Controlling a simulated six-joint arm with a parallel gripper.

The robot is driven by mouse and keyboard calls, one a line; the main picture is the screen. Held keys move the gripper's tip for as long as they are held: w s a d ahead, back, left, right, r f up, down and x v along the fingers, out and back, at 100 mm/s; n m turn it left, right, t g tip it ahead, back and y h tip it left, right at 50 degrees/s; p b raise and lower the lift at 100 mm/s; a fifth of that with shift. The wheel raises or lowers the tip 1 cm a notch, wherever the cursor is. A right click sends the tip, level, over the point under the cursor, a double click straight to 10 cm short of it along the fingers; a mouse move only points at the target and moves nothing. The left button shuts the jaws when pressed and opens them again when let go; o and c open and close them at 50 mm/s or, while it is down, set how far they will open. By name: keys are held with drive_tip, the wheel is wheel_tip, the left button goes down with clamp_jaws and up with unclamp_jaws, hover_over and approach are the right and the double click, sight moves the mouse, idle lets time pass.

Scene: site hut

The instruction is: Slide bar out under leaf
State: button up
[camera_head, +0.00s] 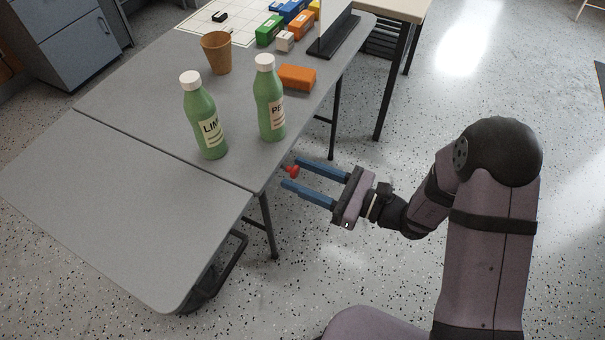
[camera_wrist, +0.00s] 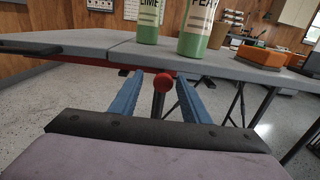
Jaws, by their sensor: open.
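The knob also shows in the wrist view (camera_wrist: 163,82).
Two green bottles, LIME (camera_head: 205,125) and PEAR (camera_head: 269,105), stand near the seam. A tan cup (camera_head: 217,55) and an orange block (camera_head: 297,77) are behind them. A table leg (camera_head: 269,225) stands below the edge. The floor around my gripper is clear.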

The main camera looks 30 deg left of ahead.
drive_tip(key=shift+d, duration=0.1)
drive_tip(key=d, duration=0.7)
idle(0.5)
